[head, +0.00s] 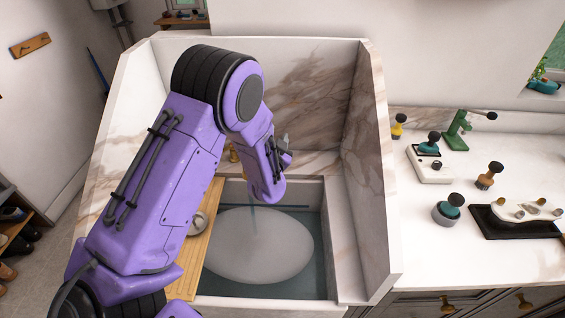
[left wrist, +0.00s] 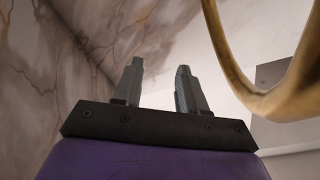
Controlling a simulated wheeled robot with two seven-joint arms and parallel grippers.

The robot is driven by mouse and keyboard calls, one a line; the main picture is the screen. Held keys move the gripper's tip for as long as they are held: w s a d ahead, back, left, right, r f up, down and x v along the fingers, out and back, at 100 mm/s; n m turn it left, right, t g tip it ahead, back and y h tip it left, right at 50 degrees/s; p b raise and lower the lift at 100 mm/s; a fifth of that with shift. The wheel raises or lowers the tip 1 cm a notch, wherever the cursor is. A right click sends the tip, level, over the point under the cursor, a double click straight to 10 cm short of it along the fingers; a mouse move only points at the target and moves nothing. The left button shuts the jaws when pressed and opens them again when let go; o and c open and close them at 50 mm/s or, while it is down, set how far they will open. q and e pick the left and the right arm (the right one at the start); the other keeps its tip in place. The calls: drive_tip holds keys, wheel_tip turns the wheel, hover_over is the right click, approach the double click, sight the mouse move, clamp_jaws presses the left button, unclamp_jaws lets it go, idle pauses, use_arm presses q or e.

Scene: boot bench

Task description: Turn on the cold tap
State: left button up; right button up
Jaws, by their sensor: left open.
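My left gripper (head: 284,150) is over the back of the sink, small and partly hidden by my purple arm. In the left wrist view its two fingers (left wrist: 160,88) stand apart with nothing between them. A curved brass spout (left wrist: 262,100) passes to the right of the fingers, apart from them. In the head view a small brass piece of the tap (head: 233,153) shows beside my forearm; the rest is hidden. I cannot make out the cold tap's handle. The sink basin (head: 312,240) holds a large pale oval patch, with a faint vertical streak above it.
Marble walls (head: 320,85) enclose the sink at the back and sides. A wooden board (head: 200,240) with a round metal item lies along the left edge. The right counter (head: 480,265) holds several brushes, a green stand (head: 457,135) and a black tray (head: 500,228).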

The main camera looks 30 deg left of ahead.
use_arm(q)
wheel_tip(320, 180, down, 18)
drive_tip(key=w+b, duration=0.1)
drive_tip(key=b, duration=1.5)
drive_tip(key=p+x, duration=0.1)
drive_tip(key=x, duration=0.9)
drive_tip(key=shift+w+r+p, duration=0.1)
drive_tip(key=shift+w+p, duration=0.05)
drive_tip(key=shift+p, duration=0.25)
clamp_jaws()
